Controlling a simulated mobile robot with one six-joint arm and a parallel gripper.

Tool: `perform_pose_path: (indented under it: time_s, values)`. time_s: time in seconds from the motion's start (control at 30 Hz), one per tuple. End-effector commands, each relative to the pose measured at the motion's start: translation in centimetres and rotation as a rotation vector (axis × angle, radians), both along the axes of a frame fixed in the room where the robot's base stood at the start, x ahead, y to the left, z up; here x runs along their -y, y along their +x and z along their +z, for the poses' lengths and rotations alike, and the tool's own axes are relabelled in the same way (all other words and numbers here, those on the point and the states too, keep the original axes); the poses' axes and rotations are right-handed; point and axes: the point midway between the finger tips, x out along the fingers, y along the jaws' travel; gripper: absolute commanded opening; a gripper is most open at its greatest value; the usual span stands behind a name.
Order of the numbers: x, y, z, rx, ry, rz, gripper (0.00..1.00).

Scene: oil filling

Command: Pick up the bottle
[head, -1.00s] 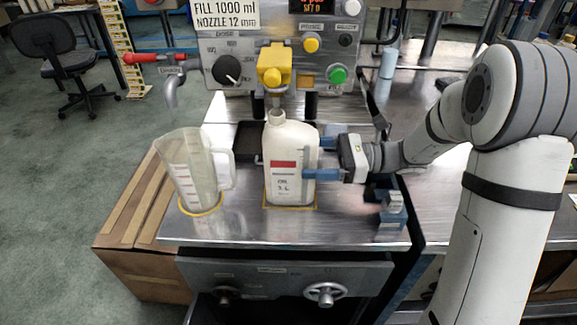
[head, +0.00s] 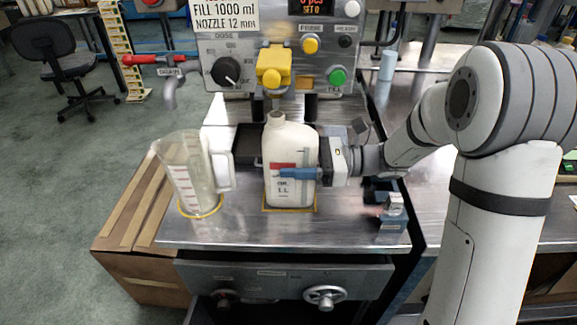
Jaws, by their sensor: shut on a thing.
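The white bottle (head: 290,147) with a red label stands upright on the metal tabletop, on a yellow-outlined square below the filling nozzle. Its neck is open and uncapped. My gripper (head: 292,172) reaches in from the right and is shut on the bottle's body. One blue finger lies across the front face over part of the label. The other finger is hidden behind the bottle. The bottle still appears to rest on the table.
A clear measuring jug (head: 188,175) stands just left of the bottle on a yellow ring. The yellow nozzle block (head: 273,68) hangs above and behind the bottle neck. A small blue-grey clamp (head: 393,212) sits at the table's right edge. A cardboard box (head: 130,240) is at the left.

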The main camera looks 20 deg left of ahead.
Motion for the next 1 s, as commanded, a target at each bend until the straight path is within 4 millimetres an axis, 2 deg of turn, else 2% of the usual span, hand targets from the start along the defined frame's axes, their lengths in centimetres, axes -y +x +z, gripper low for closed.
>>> perform_pose_path:
  time_s: [0.17,0.57,0.77,1.0]
  values:
    - [0.0,0.0,0.0,0.0,0.0,0.0,0.34]
    - [0.0,-0.3,0.7,0.0,0.0,0.001,0.34]
    - [0.6,-3.0,0.7,-0.001,0.0,0.001,0.34]
    - [1.8,-7.8,0.7,-0.001,0.0,0.002,0.34]
